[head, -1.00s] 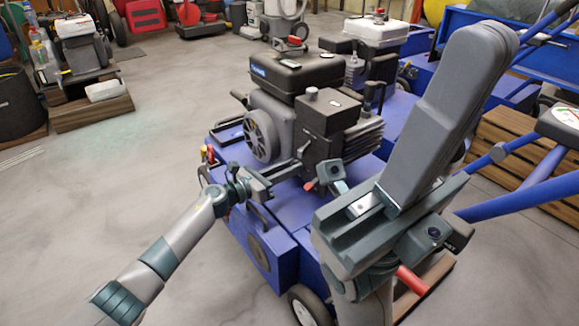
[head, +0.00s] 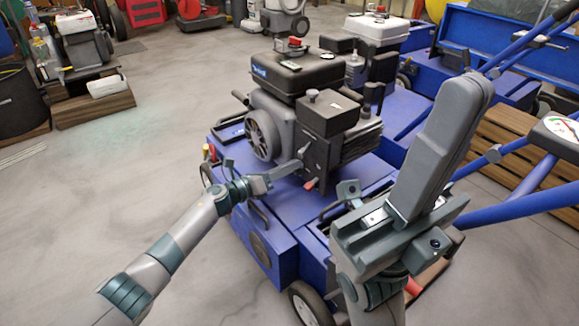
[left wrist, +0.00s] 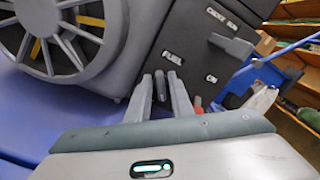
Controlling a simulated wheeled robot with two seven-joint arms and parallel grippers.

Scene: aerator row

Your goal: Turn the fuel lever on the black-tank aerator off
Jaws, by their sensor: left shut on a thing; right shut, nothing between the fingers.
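The black-tank aerator (head: 297,72) stands in the middle of the head view, with its engine on a blue deck. In the left wrist view the FUEL label (left wrist: 172,56) is on the dark engine housing. Just below it, a dark fuel lever (left wrist: 160,86) sits between the fingers of my left gripper (left wrist: 165,88). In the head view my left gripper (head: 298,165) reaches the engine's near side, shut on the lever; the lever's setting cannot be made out. My right gripper (head: 468,92) is shut and empty, raised in front of the deck's right side.
A choke lever (left wrist: 232,45) is above right of the fuel label. A red part (left wrist: 198,103) is beside my fingers. The white-tank aerator (head: 377,30) stands behind. Blue handlebars (head: 510,205) are at right.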

